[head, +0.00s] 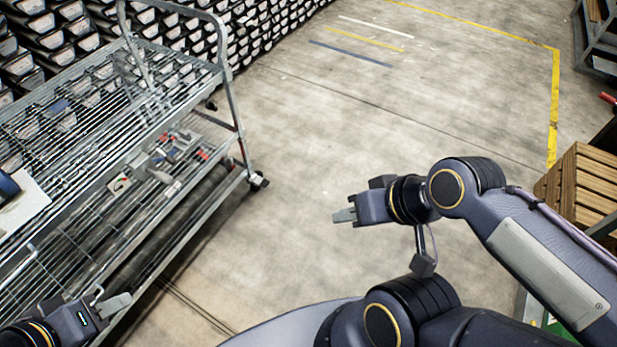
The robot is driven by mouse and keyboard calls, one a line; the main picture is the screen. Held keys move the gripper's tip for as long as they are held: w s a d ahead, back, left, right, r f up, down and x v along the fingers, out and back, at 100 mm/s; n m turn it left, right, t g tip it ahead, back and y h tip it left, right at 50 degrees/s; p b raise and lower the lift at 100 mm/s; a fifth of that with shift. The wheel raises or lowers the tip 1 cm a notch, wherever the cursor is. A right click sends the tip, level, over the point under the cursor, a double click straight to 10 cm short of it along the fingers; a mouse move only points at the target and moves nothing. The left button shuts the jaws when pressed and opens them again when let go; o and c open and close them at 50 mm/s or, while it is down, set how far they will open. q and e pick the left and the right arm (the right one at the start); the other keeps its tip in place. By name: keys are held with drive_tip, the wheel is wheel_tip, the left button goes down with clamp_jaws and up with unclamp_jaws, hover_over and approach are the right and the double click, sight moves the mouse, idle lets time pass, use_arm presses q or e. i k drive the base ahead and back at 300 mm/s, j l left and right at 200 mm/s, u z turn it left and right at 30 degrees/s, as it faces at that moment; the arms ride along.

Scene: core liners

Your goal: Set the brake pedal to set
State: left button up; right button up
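A grey metal wire-shelf cart (222,75) stands on the left. One of its black caster wheels (259,181) shows at the near right corner, and another caster (211,105) shows further back. I cannot make out a brake pedal on either caster at this size. My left gripper (110,303) is at the bottom left, beside or over the cart's near edge; whether it touches is unclear. My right gripper (345,215) is over open floor, to the right of the cart and apart from it. I see nothing held in either gripper, but their finger gaps are not clear.
The cart's lower shelf holds small red and grey parts (180,145); a box (10,188) lies on top at left. Stacked bins (270,20) line the back wall. Wooden crates (590,180) stand at right. The concrete floor (400,120) between is clear.

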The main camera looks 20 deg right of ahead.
sight(261, 183)
drive_tip(key=z, duration=0.35)
drive_tip(key=l+u, duration=0.1)
drive_tip(key=u, duration=0.6)
drive_tip(key=i+l+u, duration=0.2)
drive_tip(key=u, duration=0.15)
drive_tip(key=i+l+u, duration=0.1)
drive_tip(key=l+u, duration=0.25)
drive_tip(key=i+l+u, duration=0.1)
drive_tip(key=l+u, duration=0.25)
drive_tip(key=i+l, duration=0.1)
drive_tip(key=l, duration=0.5)
drive_tip(key=i+l+u, duration=0.15)
drive_tip(key=l, duration=1.05)
drive_tip(key=i+u, duration=0.05)
